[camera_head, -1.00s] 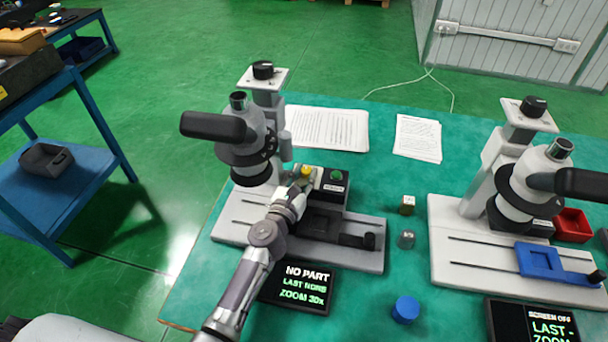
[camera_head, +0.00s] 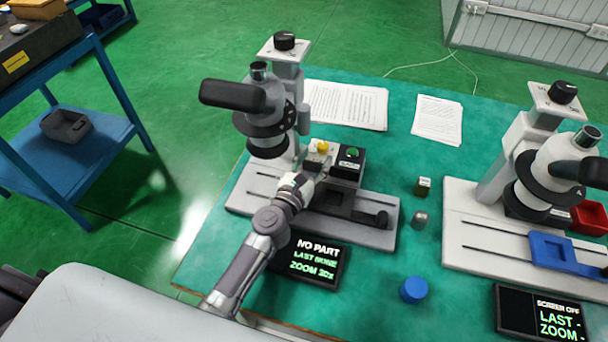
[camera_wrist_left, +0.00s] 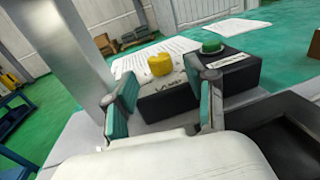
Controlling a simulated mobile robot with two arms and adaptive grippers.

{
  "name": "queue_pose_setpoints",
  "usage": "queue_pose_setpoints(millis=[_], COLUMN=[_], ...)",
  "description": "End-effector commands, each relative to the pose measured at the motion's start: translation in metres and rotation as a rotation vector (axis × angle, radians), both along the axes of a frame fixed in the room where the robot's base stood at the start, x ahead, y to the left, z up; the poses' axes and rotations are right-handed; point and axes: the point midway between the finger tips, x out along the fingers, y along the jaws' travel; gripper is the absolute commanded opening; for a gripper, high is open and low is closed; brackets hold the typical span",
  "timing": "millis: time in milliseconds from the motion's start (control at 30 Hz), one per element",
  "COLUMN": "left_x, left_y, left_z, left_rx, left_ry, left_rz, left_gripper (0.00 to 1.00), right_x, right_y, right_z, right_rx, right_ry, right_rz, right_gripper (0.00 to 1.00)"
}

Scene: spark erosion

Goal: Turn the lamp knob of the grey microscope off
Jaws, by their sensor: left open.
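The grey microscope (camera_head: 268,115) stands on the left of the green table with a grey base and a dark eyepiece. A black control box (camera_head: 348,167) on its base carries a yellow knob (camera_head: 322,147) and a green button (camera_head: 352,152). In the left wrist view the yellow knob (camera_wrist_left: 160,64) stands upright on a black block. My left gripper (camera_head: 308,172) is just in front of the yellow knob. Its two fingers (camera_wrist_left: 166,92) are open, with the knob beyond and between them, apart from it. The label on the block is too blurred to read. My right gripper is out of view.
A screen (camera_head: 306,259) reading "NO PART" lies in front of the base. A second microscope (camera_head: 545,165) with a blue stage stands at right. A blue cap (camera_head: 414,290) and two small blocks lie between them. Papers (camera_head: 345,105) lie behind.

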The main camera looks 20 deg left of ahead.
Motion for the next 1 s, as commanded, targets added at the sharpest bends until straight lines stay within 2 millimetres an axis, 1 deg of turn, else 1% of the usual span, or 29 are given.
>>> queue_pose_setpoints(millis=[33,200,300,400,567,1000], left_x=[-0.014,-0.048,-0.064,-0.074,-0.080,-0.080], left_y=[0.003,0.008,0.010,0.012,0.013,0.013], left_z=[-0.002,-0.001,-0.001,0.000,0.001,0.000], left_rx=[0.001,-0.005,-0.007,-0.005,-0.003,-0.001], left_ry=[0.004,0.003,0.003,0.001,0.000,0.000], left_rz=[0.000,0.002,0.002,0.001,0.001,0.001], left_gripper=[0.56,0.56,0.56,0.56,0.56,0.56], right_x=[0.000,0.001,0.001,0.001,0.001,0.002], right_y=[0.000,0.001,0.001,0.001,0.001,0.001], right_z=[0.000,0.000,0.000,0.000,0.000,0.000], right_rx=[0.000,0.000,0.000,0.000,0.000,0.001], right_ry=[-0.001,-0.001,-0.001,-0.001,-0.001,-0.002], right_rz=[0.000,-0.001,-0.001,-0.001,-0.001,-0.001], right_gripper=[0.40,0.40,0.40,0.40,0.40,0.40])
